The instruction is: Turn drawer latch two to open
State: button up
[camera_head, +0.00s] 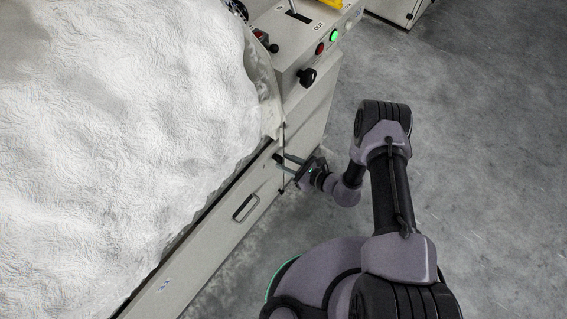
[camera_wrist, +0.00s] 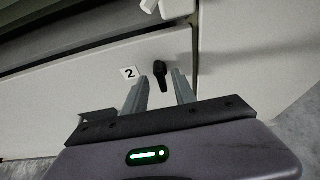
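Drawer latch two (camera_wrist: 161,75) is a small black lever handle on the pale drawer front, beside a white label marked 2 (camera_wrist: 129,72). In the wrist view it points nearly straight down, tilted slightly. My gripper (camera_wrist: 160,82) is open, its two grey fingers pointing at the drawer front with the latch showing between their tips. I cannot tell whether a finger touches it. In the head view my gripper (camera_head: 281,162) is up against the machine's side, and the latch is hard to make out there. The drawer front (camera_head: 215,240) has a bar handle (camera_head: 246,207) to the left of my gripper.
A large white fibre mass (camera_head: 120,120) covers the machine top at left. A control panel (camera_head: 300,40) with a red button (camera_head: 320,48), a green button (camera_head: 334,35) and a black knob (camera_head: 307,77) stands above my gripper. The grey floor (camera_head: 490,140) at right is clear.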

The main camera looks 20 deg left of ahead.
jog(key=shift+x, duration=0.85)
grip_shut()
